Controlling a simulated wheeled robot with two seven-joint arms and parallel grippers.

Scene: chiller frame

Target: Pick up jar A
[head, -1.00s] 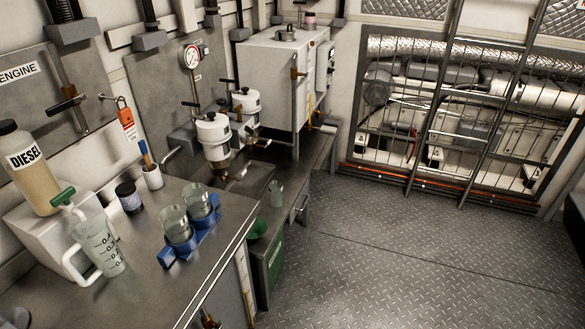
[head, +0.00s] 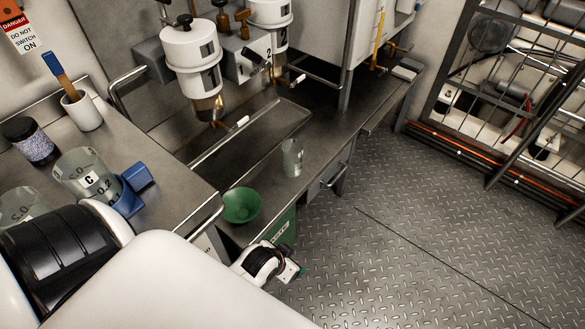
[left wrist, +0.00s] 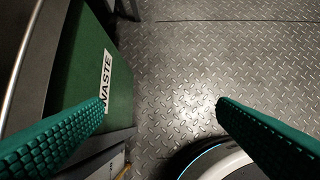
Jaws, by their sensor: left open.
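A clear glass jar (head: 292,158) stands upright on the lower metal bench; its marking is too small to read, so I cannot tell whether it is jar A. A clear jar marked C (head: 87,177) stands in a blue holder (head: 133,187) on the upper left bench. Another clear jar (head: 22,207) is partly hidden by my arm. My left gripper (head: 295,272) is low in front of the bench, beside the waste bin, apart from the jars. In the left wrist view it (left wrist: 161,103) is open and empty, with green ridged fingers. My right gripper is not in view.
A green funnel (head: 241,205) is at the lower bench's front, above the green waste bin (left wrist: 112,75). White filter housings (head: 190,65) hang over the sink. A beaded jar (head: 30,140) and a brush cup (head: 82,110) stand at left. The plate floor (head: 400,250) is open.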

